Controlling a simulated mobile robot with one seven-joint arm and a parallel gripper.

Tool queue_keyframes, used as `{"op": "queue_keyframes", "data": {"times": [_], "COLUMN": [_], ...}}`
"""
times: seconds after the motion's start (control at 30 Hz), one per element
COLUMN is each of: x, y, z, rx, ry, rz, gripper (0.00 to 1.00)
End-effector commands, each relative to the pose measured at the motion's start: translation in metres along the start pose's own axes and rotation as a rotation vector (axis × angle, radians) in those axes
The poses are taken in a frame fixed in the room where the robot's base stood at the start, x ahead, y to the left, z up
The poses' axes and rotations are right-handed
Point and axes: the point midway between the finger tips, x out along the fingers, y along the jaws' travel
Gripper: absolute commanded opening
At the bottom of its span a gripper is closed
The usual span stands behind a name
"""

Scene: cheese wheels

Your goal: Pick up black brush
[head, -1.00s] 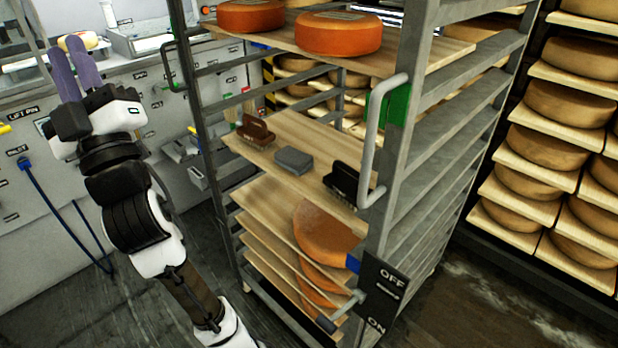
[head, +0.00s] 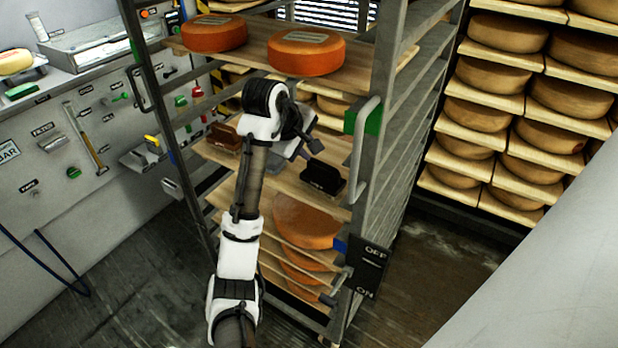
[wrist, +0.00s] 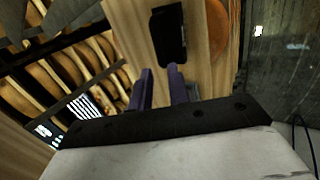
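The black brush (head: 322,178) sits on the wooden middle shelf of the metal rack, near the shelf's right front corner. In the wrist view the black brush (wrist: 168,35) lies just beyond the fingertips, slightly right of the gap between them. My gripper (wrist: 160,68) has two purple fingers with a gap through which bare wood shows; it is open and empty. In the head view my gripper (head: 302,150) is over the shelf, just left of and behind the brush, partly covered by my wrist. Whether a finger touches the brush cannot be told.
A brown brush (head: 224,137) stands at the shelf's left. Orange cheese wheels (head: 306,52) sit on the shelf above, and another wheel (head: 305,222) below. A rack handle (head: 362,150) and upright stand right of the brush. An OFF/ON panel (head: 368,268) hangs lower right.

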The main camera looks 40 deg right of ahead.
Motion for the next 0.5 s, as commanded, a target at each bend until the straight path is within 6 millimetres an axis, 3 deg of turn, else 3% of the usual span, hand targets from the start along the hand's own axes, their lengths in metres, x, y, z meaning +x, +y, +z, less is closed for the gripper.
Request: {"op": "queue_keyframes", "data": {"times": [0.3, 0.5], "x": [0.059, 0.073], "y": [0.0, 0.001], "z": [-0.001, -0.002], "rx": [-0.001, 0.0], "ry": [0.001, 0.003], "rz": [0.001, 0.005], "gripper": [0.18, 0.18]}}
